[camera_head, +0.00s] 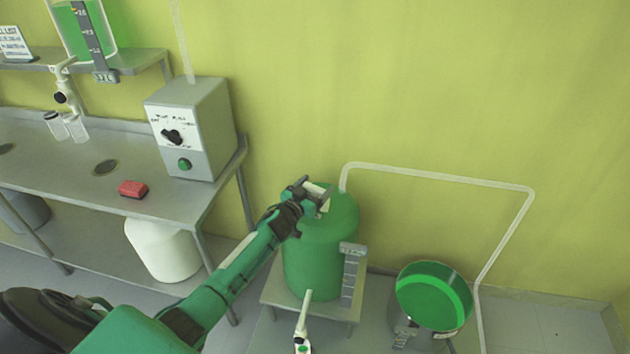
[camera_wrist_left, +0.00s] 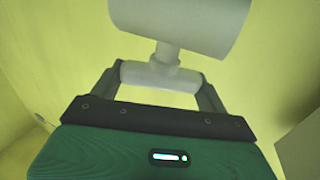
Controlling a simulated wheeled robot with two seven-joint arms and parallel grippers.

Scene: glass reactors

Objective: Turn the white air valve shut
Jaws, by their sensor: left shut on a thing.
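The white air valve (camera_head: 322,195) is on top of the green tank (camera_head: 322,245), partly covered by my left gripper (camera_head: 308,190). In the left wrist view, the valve's short white bar (camera_wrist_left: 140,73) lies crosswise between the two dark fingers of my left gripper (camera_wrist_left: 160,82). The fingers are shut on this bar. A thin stem joins the bar to a wider white cylinder (camera_wrist_left: 185,28). My right gripper is in neither view.
A clear pipe (camera_head: 440,177) runs from the tank top along the wall. A round green vessel (camera_head: 434,295) stands to the right. At left, a steel bench (camera_head: 60,172) carries a grey control box (camera_head: 212,120) and a red block (camera_head: 133,189). A white bucket (camera_head: 165,250) stands below.

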